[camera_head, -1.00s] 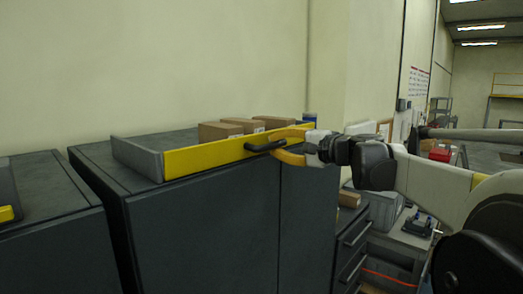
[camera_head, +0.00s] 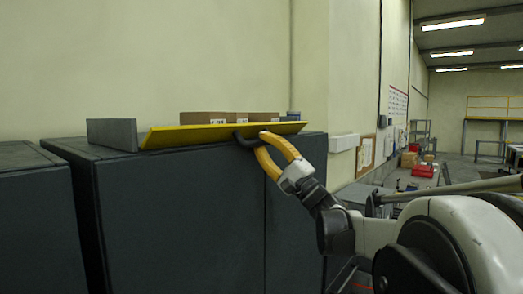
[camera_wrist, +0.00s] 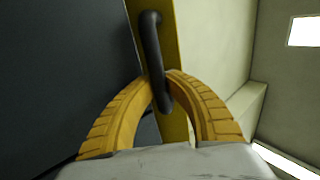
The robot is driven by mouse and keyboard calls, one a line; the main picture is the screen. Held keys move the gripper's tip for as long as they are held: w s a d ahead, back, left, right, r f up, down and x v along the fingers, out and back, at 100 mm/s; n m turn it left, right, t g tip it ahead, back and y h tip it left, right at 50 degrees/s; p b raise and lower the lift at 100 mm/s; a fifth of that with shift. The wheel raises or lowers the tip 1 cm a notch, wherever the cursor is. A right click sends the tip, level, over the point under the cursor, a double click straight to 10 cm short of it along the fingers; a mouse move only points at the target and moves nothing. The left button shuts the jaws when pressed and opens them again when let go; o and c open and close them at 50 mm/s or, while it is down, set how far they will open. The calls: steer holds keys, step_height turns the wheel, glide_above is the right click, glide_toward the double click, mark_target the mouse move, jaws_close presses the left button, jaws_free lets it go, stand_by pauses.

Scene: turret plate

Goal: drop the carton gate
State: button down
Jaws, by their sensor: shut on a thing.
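The yellow carton gate (camera_head: 190,134) runs along the front top edge of the dark cabinet and leans outward towards me. Its black handle (camera_head: 247,139) sits on its face, right of the middle. My gripper (camera_head: 262,140) has its yellow fingers shut on this handle. In the wrist view my fingers (camera_wrist: 160,82) close around the dark handle bar (camera_wrist: 152,45), with the yellow gate (camera_wrist: 176,50) behind it. Several brown cartons (camera_head: 207,117) stand behind the gate, their lower parts hidden by it.
A grey end plate (camera_head: 111,134) stands at the gate's left end. The dark cabinet (camera_head: 175,215) fills the space below the gate, with a second cabinet (camera_head: 30,225) to its left. A pale wall (camera_head: 150,55) rises behind. Open floor and shelving lie far right.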

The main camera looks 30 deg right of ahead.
steer(key=shift+f+t, duration=0.1)
steer(key=shift+t, duration=0.2)
steer(key=c, duration=1.4)
jaws_free()
steer(key=shift+s, duration=0.15)
steer(key=shift+v, duration=4)
